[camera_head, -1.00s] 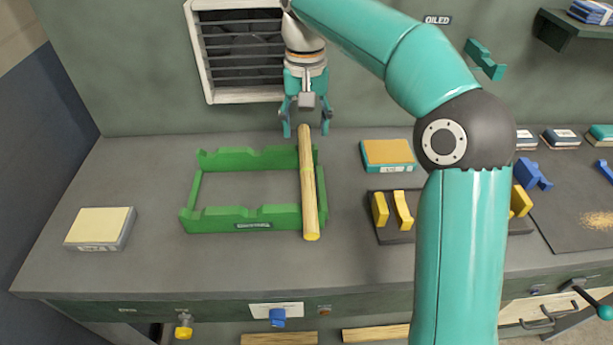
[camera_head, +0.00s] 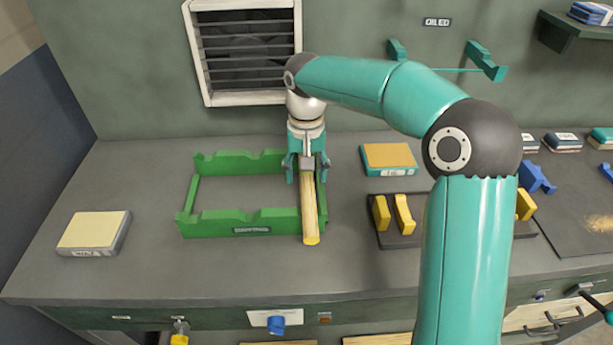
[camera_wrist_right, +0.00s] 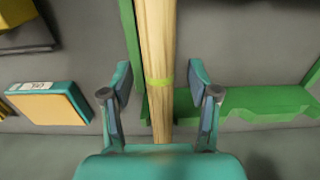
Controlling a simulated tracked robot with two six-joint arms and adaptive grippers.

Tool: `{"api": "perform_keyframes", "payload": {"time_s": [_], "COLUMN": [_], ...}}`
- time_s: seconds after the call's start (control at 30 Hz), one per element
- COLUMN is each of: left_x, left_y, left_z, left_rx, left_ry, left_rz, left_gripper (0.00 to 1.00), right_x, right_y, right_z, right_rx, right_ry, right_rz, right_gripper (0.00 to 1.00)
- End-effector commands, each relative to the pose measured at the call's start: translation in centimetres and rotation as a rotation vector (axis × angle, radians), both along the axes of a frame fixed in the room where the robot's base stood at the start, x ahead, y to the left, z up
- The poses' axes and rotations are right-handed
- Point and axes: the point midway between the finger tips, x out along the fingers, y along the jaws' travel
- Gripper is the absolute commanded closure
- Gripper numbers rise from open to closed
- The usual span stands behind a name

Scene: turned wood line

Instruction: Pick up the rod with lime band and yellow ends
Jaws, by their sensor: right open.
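The rod (camera_head: 310,215) is pale wood with a yellow near end, and it lies across the right side of the green rack (camera_head: 190,202). Its lime band (camera_wrist_right: 160,82) shows in the right wrist view; its far end is hidden by my gripper in the head view. My right gripper (camera_head: 307,172) is over the far half of the rod. In the right wrist view its open fingers (camera_wrist_right: 161,85) stand on either side of the rod near the lime band, with gaps on both sides. My left gripper is not in view.
A pad-topped block (camera_head: 93,232) lies at the left. An orange-topped block (camera_head: 390,157) and a dark tray (camera_head: 388,233) with yellow pieces stand right of the rack. The vent (camera_head: 243,50) is on the wall behind. Bench between block and rack is clear.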

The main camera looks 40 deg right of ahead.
Motion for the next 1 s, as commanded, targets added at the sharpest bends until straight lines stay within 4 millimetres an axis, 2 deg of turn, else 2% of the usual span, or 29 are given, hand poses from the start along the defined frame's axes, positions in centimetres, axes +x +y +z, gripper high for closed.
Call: {"api": "perform_keyframes", "payload": {"time_s": [0.17, 0.53, 1.0], "left_x": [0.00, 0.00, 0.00], "left_y": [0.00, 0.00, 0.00], "left_z": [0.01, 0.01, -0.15], "left_rx": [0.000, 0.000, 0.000], "left_ry": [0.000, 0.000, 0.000], "left_rz": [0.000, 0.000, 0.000], "left_gripper": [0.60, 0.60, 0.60], "right_x": [0.00, 0.00, -0.12], "right_y": [-0.02, -0.01, 0.13], "right_z": [-0.02, 0.01, 0.45], "right_rx": [0.000, 0.000, 0.000], "right_ry": [0.000, 0.000, -0.002], "right_rz": [0.000, 0.000, 0.001], "right_gripper": [0.40, 1.00, 1.00]}}
